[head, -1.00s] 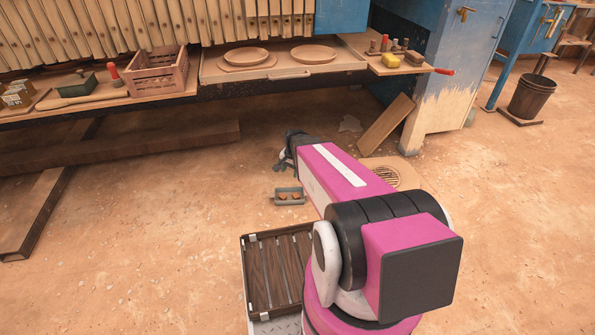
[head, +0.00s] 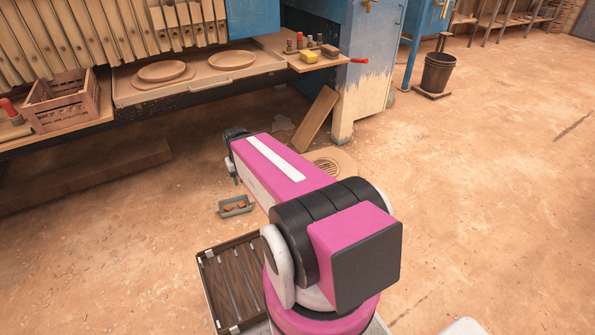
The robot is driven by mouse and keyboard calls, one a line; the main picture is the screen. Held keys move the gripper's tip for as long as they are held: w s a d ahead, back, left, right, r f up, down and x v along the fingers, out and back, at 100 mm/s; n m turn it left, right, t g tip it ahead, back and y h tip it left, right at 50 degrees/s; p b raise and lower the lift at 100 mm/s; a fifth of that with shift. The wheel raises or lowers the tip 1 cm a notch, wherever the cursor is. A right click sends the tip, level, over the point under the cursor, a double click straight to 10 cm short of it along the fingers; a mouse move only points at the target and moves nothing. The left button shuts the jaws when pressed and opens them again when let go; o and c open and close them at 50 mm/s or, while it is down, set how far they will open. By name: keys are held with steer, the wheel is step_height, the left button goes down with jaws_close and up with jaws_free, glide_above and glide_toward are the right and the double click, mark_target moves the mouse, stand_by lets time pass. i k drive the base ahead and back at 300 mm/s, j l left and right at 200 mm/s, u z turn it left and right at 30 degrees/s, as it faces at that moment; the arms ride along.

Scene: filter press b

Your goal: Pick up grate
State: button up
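A round, slotted brown grate (head: 322,167) sits in a pale square plate on the floor, just beyond my arm. My arm covers part of the plate's near side. My gripper (head: 236,178) is at the far end of the pink arm, to the left of the grate and clear of it. Only a small dark part of the gripper shows below the wrist. The rest is hidden behind the arm, so I cannot tell whether it is open or holds anything.
A small grey tray (head: 236,211) with brown pieces lies on the floor below my gripper. A wooden board (head: 316,119) leans by the blue cabinet (head: 366,60). A dark slatted tray (head: 206,290) is near my base. Open floor lies right.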

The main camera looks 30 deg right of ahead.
mark_target(326, 161)
steer(key=z, duration=1.15)
